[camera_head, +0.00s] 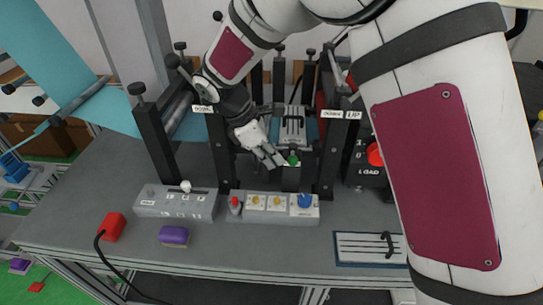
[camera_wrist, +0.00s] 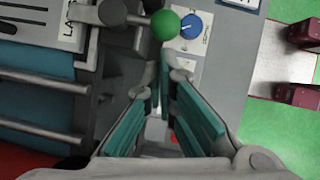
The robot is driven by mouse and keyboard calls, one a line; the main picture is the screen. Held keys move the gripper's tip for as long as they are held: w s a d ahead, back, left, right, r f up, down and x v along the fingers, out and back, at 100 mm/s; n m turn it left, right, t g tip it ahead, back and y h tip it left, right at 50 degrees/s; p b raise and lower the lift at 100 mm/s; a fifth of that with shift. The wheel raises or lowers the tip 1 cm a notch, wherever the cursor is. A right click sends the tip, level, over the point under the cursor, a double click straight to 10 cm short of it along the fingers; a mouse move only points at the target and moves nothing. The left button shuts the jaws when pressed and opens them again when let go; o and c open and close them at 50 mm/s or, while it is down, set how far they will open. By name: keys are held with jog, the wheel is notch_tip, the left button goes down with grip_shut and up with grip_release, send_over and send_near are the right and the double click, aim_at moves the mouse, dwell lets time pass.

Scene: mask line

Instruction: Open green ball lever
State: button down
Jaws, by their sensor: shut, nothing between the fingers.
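The green ball (camera_head: 293,160) tops a lever at the middle of the machine, between the black posts. In the wrist view the green ball (camera_wrist: 165,25) sits at the end of a grey rod, just beyond my fingertips. My gripper (camera_head: 277,161) reaches down from the upper left and is just left of the ball in the head view. In the wrist view my gripper (camera_wrist: 163,72) has its teal-padded fingers drawn together at the tips, with nothing between them. A small gap shows between the fingertips and the ball; I cannot tell their height difference.
A control box (camera_head: 272,207) with a blue knob (camera_head: 305,200) stands in front of the lever. A box with a white ball (camera_head: 186,186) is to its left. Black posts (camera_head: 329,160) flank the lever. A purple block (camera_head: 173,235) lies on the grey table (camera_head: 250,250).

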jog(key=shift+s+d+n+t+p, duration=0.2)
jog(key=shift+s+d+n+t, duration=0.1)
jog(key=shift+n, duration=0.3)
jog(key=shift+s+d+n+t+p, duration=0.2)
jog(key=shift+d+n, duration=0.1)
jog(key=shift+n, duration=0.3)
jog(key=d+n+t+y+p, duration=0.2)
jog(key=d+n, duration=0.6)
jog(key=n, duration=0.4)
jog(key=t+y, duration=0.1)
jog(key=y, duration=0.1)
jog(key=shift+n+y, duration=0.4)
jog(key=shift+d, duration=0.1)
jog(key=shift+r+p, duration=0.15)
jog(key=shift+p, duration=0.2)
